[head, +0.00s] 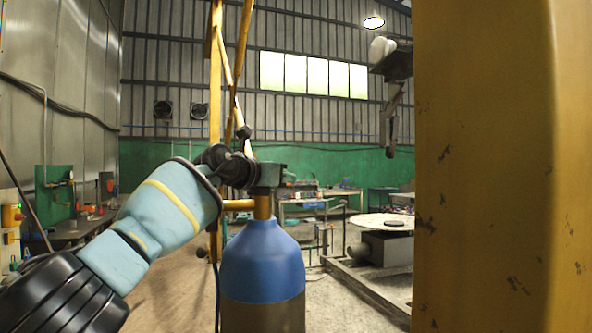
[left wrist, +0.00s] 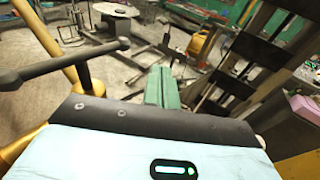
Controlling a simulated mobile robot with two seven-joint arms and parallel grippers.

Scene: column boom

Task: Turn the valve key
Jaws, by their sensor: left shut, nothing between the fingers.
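A gas cylinder with a blue shoulder (head: 262,262) stands upright in front of me, with a brass-coloured valve neck (head: 262,207) on top. My left gripper (head: 287,177) is in front of or above this neck in the head view; the depth between them is unclear. Its green fingers also show in the left wrist view (left wrist: 163,88), closed together with nothing between them. A dark T-shaped bar (left wrist: 65,62), which looks like the valve key, shows left of the fingers, apart from them. My right gripper is not in view.
A broad scuffed yellow upright (head: 490,170) fills the right of the head view. Thin yellow poles (head: 216,80) rise behind my gripper. A round pale table (head: 385,222) and a workbench (head: 320,195) stand farther back. Open floor (head: 170,295) shows left of the cylinder.

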